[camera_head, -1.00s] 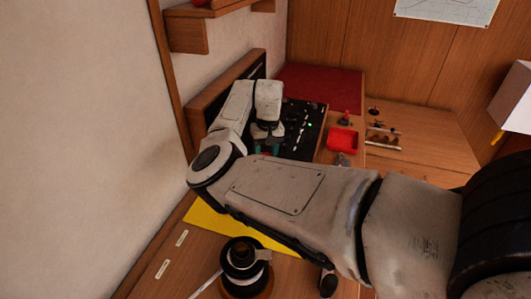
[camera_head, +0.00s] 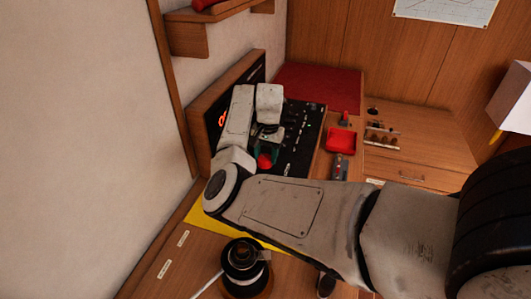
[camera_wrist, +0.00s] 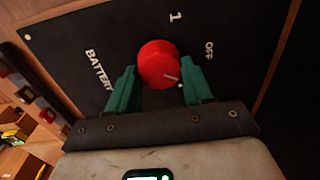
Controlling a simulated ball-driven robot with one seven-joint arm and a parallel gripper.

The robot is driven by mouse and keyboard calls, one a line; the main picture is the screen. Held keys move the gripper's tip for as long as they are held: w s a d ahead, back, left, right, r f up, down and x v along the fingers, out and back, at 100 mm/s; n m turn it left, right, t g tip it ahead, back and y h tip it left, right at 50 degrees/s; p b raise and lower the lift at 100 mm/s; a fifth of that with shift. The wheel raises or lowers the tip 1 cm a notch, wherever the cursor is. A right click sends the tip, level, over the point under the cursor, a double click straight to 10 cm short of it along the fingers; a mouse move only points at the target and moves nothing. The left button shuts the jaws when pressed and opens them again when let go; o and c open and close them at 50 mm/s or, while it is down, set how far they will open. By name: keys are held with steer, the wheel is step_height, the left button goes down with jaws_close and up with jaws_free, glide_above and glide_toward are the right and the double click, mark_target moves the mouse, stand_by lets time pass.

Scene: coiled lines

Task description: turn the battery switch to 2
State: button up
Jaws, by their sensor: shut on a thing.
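The battery switch is a round red knob (camera_wrist: 157,63) on a black panel (camera_wrist: 90,25), with white lettering "BATTERY", "1" and "OFF" around it in the wrist view. A short white mark on the knob points to the lower right of that view; a "2" is not visible. My gripper (camera_wrist: 159,72) has its two green fingers on either side of the knob, shut on it. In the head view the red knob (camera_head: 265,161) shows just below my gripper (camera_head: 266,152), at the near end of the black panel.
A red tray (camera_head: 341,142) and a grey-and-red item (camera_head: 340,167) lie right of the panel. A black round object (camera_head: 243,262) stands on the near desk by a yellow sheet (camera_head: 208,222). A wooden-framed upright board (camera_head: 257,68) stands along the left wall.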

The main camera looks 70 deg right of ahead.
mark_target(268, 158)
steer(key=m, duration=0.5)
steer(key=shift+r+m, duration=0.1)
steer(key=shift+m, duration=0.2)
stand_by(0.4)
steer(key=o, duration=1)
steer(key=shift+o, duration=0.2)
step_height(268, 158, up, 11)
steer(key=b, duration=0.1)
steer(key=shift+s+a, duration=0.15)
steer(key=shift+s, duration=0.15)
steer(key=shift+s+f, duration=0.15)
steer(key=shift+f, duration=0.05)
